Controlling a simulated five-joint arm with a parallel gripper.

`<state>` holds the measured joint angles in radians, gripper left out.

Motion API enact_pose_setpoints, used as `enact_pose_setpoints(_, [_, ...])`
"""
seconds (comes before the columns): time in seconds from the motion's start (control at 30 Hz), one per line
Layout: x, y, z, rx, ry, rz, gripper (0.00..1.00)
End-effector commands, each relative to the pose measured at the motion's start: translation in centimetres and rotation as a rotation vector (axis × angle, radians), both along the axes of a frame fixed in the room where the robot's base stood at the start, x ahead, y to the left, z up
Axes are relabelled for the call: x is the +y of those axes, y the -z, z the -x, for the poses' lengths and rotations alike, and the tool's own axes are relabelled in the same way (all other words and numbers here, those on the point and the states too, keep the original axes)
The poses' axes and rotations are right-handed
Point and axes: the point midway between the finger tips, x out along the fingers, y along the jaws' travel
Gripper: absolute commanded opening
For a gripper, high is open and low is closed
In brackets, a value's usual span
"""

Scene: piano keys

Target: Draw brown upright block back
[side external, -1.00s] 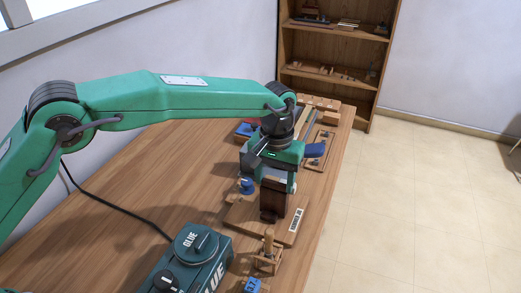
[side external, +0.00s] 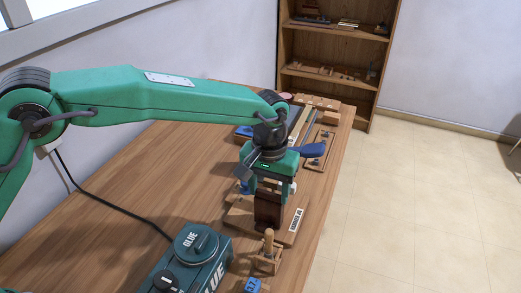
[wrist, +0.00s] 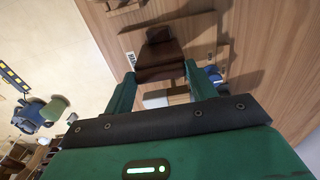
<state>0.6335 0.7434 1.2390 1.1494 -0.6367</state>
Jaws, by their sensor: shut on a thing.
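The brown upright block (side external: 267,211) stands over a wooden base board with a white label (side external: 296,220) near the table's right edge. My green gripper (side external: 271,187) points down over the block and is shut on it. In the wrist view the brown block (wrist: 158,58) shows between and beyond the two green fingers of my gripper (wrist: 163,85). The block's lower end is dark, and whether it touches the board is hard to tell.
A small wooden stand with a peg (side external: 268,257) is close in front. A blue-handled tool (side external: 312,150) lies behind right.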

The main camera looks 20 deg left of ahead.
Motion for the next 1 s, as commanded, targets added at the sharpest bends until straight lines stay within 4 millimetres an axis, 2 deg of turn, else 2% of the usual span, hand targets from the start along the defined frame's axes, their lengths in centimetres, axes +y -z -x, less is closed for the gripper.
enact_pose_setpoints(0.1, [-0.1, -0.1, 0.6, 0.012, 0.006, -0.009, 0.15])
enact_pose_setpoints(0.13, [-0.1, -0.1, 0.6, 0.012, 0.006, -0.009, 0.62])
enact_pose_setpoints(0.2, [-0.1, -0.1, 0.5, 0.011, 0.005, -0.008, 0.76])
enact_pose_setpoints(0.23, [-0.1, -0.1, 0.5, 0.011, 0.005, -0.008, 0.78])
enact_pose_setpoints(0.67, [0.0, -0.6, 0.3, 0.008, 0.004, -0.006, 0.78])
enact_pose_setpoints(0.87, [0.0, -2.4, 0.3, 0.007, 0.004, -0.005, 0.78])
enact_pose_setpoints(1.0, [-0.1, -4.3, 0.3, 0.006, 0.004, -0.004, 0.78])
